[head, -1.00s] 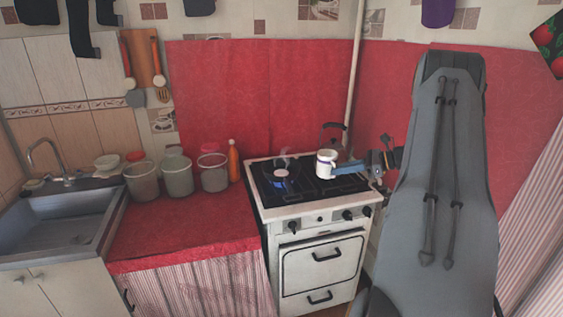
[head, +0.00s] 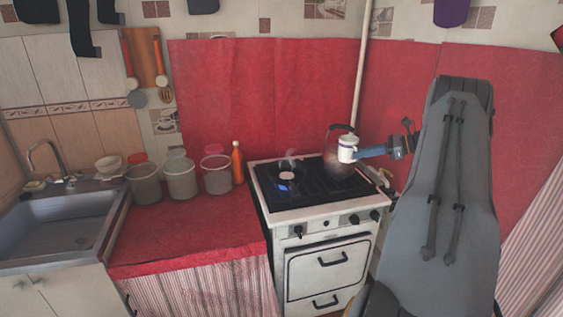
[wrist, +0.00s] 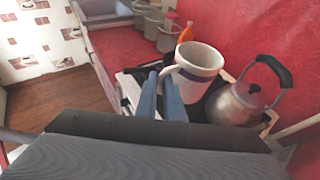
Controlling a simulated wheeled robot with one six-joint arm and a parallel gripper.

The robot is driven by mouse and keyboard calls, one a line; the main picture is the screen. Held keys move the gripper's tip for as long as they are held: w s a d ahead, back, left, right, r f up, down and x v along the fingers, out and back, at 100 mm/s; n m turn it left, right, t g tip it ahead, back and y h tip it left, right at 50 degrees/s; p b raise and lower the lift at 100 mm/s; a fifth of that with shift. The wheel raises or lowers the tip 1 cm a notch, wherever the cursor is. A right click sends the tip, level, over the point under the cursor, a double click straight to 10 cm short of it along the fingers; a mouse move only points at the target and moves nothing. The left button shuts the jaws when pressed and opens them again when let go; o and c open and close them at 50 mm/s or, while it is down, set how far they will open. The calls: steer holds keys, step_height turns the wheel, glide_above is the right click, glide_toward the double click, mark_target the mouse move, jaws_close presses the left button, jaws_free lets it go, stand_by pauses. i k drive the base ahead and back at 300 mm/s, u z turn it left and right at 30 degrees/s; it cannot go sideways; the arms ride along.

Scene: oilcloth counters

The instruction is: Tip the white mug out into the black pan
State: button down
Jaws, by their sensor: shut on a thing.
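The white mug (head: 348,148) with a dark blue band is held upright above the back right of the stove. My gripper (head: 361,152) comes from the right, its blue fingers shut on the mug's handle side. In the wrist view the fingers (wrist: 161,94) are at the handle of the mug (wrist: 200,72), whose open top shows; its contents cannot be made out. What looks like the black pan (head: 288,176) is on the left of the stove top, with a pale round patch in it. It stands apart from the mug, to its left and lower. The wrist view does not show the pan clearly.
A metal kettle (head: 335,168) stands just behind and below the mug; it also shows right of the mug in the wrist view (wrist: 236,106). The white stove (head: 318,213) adjoins a red-covered counter (head: 190,232) with several grey canisters and an orange bottle (head: 237,163).

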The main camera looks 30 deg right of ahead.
mark_target(273, 171)
steer(key=i, duration=0.85)
